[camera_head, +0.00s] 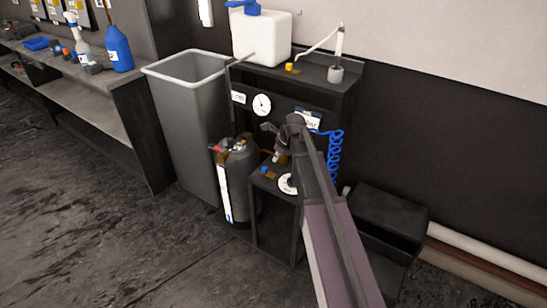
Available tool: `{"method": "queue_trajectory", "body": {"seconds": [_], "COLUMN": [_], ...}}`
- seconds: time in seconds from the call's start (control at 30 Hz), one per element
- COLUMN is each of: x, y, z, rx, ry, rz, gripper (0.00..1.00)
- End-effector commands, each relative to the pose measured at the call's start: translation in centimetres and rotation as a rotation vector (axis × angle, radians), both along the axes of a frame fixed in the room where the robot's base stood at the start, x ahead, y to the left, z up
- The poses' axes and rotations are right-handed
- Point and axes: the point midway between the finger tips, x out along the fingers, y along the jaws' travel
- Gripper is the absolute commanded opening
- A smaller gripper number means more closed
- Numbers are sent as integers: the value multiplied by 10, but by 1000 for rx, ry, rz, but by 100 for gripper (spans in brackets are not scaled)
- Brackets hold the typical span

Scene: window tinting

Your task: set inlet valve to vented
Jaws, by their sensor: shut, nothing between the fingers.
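A dark stand (275,230) against the wall carries the fittings. On its lower shelf are a small blue-and-brass fitting (266,170) and a round white dial (287,184). A small yellow fitting (290,67) sits on the top shelf. I cannot tell which of these is the inlet valve, or read any setting. My gripper (279,155) is shut and empty, just above the lower shelf, close to the blue-and-brass fitting. Whether it touches anything is unclear. My arm hides the right part of the lower shelf.
A round gauge (261,104) is on the stand's back panel. A dark tank (238,165) stands left of the shelf, beside a tall grey bin (185,130). A white jug (262,38) stands on top. A blue coiled hose (335,158) hangs at right. Open floor lies front left.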

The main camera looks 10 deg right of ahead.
Motion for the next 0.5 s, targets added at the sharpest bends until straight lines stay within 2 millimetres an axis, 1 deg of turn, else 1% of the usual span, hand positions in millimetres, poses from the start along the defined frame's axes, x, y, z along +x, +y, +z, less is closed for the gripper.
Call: {"method": "queue_trajectory", "body": {"seconds": [0.03,0.2,0.5], "x": [-1,-3,-5], "y": [-1,-4,-6], "z": [8,18,23], "rx": [0,0,0], "ry": [0,0,0], "rz": [0,0,0], "gripper": [0,0,0]}}
